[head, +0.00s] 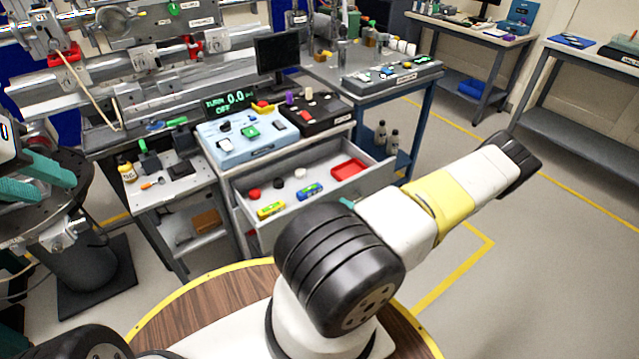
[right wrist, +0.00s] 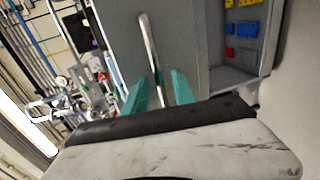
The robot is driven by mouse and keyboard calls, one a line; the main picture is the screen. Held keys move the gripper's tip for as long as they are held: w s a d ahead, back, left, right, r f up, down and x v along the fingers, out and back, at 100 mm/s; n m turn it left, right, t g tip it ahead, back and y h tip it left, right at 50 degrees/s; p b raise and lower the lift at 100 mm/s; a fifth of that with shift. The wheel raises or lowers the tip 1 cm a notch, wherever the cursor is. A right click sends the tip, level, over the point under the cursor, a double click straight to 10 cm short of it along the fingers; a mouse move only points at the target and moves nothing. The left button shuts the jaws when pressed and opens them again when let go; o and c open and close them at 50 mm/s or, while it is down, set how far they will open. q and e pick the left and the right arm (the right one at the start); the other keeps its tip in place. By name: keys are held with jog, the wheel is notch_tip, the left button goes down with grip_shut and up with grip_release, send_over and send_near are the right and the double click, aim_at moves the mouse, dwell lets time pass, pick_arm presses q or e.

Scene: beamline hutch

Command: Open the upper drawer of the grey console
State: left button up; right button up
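The grey console (head: 222,180) stands in the middle of the head view. Its upper drawer (head: 320,165) is pulled well out, with its inside in plain view. My right arm hides part of the drawer front in the head view. In the right wrist view, the drawer's silver bar handle (right wrist: 149,45) runs between the teal fingers of my right gripper (right wrist: 160,78). Those fingers look apart, with a gap beside the bar. My left gripper (head: 66,194) is at the left edge of the head view, its teal fingers apart and empty, away from the console.
The drawer holds a red tray (head: 349,169), a yellow item (head: 271,209), a blue item (head: 309,191) and small round pieces. A blue panel (head: 245,140) and a monitor (head: 277,52) are on top. A side bench (head: 150,195) stands left. Floor on the right is clear.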

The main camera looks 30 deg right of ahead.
jog(key=v, duration=0.6)
jog(key=shift+s, duration=0.2)
jog(key=shift+r, duration=0.1)
